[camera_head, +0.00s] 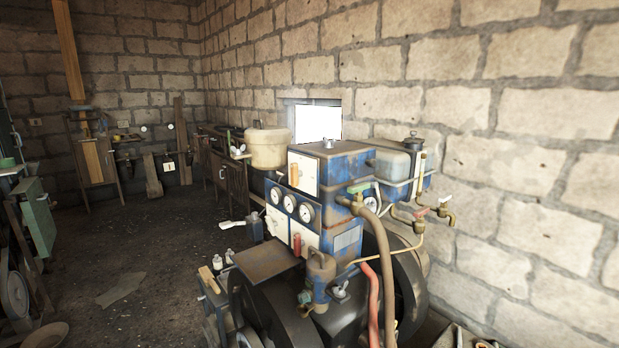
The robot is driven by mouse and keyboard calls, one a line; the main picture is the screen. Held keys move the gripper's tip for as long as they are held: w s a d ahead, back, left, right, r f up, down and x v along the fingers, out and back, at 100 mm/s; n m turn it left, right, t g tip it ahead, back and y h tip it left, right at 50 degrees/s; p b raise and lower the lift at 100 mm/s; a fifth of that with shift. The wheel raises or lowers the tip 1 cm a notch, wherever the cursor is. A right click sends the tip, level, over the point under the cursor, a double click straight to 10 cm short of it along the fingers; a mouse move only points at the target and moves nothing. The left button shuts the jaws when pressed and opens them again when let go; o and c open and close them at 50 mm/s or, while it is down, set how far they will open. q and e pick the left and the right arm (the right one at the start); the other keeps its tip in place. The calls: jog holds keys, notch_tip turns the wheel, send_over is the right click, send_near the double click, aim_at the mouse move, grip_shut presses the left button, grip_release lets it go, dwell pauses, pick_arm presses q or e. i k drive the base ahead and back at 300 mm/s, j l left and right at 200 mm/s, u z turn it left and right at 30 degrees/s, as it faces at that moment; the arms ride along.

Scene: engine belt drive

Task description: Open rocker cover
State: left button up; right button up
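A blue engine (345,165) stands right of centre against the stone wall. Its upper front carries a white panel (308,170) with an orange handle (294,175), which appears closed. Below the gauges is another white panel (278,222), and a red handle (297,243) beside it. I cannot tell for sure which part is the rocker cover. Neither of my grippers is in view.
Round gauges (306,212), a beige tank (267,148), brass taps (446,212) and a red hose (372,300) surround the engine block. Dark flywheels (408,285) sit low. A green box (38,222) stands at left. The floor (150,270) between is mostly clear.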

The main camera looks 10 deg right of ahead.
aim_at(347, 161)
jog(key=i+j+z, duration=0.35)
jog(key=j, duration=0.2)
jog(key=i+j+z, duration=0.15)
jog(key=j, duration=0.15)
jog(key=i+j+z, duration=0.2)
jog(key=j+z, duration=0.15)
jog(key=j, duration=0.3)
jog(key=i, duration=0.05)
